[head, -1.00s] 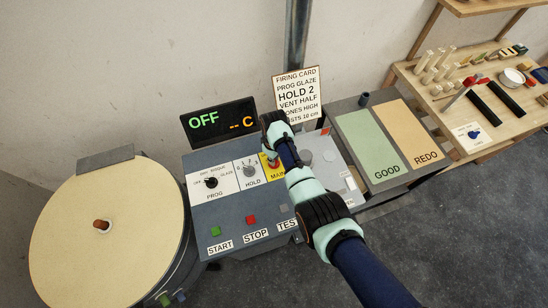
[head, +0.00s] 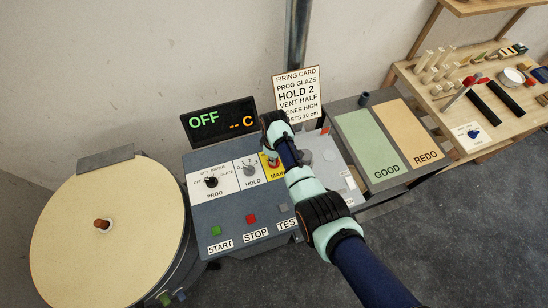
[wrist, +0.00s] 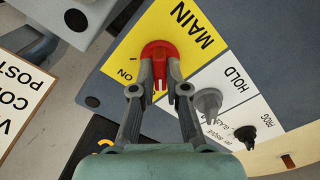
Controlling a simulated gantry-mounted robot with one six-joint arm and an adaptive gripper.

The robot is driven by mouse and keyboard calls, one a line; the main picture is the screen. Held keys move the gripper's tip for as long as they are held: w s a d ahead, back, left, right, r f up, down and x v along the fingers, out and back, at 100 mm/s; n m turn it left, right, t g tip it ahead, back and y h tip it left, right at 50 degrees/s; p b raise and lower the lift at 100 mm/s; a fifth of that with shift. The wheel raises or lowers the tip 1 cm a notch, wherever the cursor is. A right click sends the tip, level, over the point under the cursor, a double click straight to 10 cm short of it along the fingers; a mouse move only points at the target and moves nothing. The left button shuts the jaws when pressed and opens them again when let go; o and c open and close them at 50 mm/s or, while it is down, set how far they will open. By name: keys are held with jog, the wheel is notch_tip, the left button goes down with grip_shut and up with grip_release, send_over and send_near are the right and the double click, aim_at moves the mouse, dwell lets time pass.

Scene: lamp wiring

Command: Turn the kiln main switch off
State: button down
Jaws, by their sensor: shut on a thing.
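The kiln main switch (wrist: 159,52) is a red rotary knob on a yellow plate marked MAIN in the wrist view. The mark "ON" shows beside it on the plate. My gripper (wrist: 160,80) has one finger on each side of the knob's red grip and is shut on it. In the head view my gripper (head: 274,160) is over the yellow MAIN plate (head: 274,174) and partly hides the switch. The kiln display (head: 219,121) reads OFF and "-- C". I cannot tell the switch's exact setting.
The HOLD knob (wrist: 208,103) and the PROG knob (wrist: 246,135) sit close beside the switch. START (head: 216,231), STOP (head: 251,219) and TEST buttons are nearer on the panel. The round kiln lid (head: 70,240) lies left. A firing card (head: 297,92) stands behind.

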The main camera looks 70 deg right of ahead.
jog(key=c, duration=1.2)
grip_release()
jog(key=shift+r, duration=0.1)
notch_tip(320, 180, up, 12)
jog(key=shift+f, duration=0.1)
